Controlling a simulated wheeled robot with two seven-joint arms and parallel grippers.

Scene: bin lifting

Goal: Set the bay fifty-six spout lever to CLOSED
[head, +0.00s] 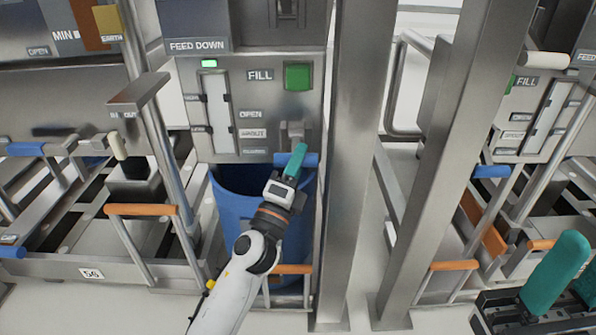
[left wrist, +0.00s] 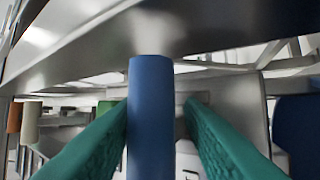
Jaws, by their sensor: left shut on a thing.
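The spout lever has a blue grip (head: 313,160) lying across the bottom edge of the bay panel, below a grey lever block (head: 294,133). The labels beside it run from OPEN (head: 250,114) down to a lowest one (head: 255,152), too small to read. My left gripper (head: 297,157) is shut on the blue grip, near the lowest label. In the left wrist view the grip (left wrist: 150,115) stands between both teal fingers. My right gripper (head: 574,277) is at the bottom right, its teal fingers apart and empty, one cut off by the frame edge.
A blue bin (head: 232,200) stands under the panel, partly behind my left arm. A plate (head: 91,274) on the lower rail seems to read 56. Steel posts (head: 355,150) stand right of the panel. Orange-handled rails (head: 140,210) are at the left. A similar bay is at the right.

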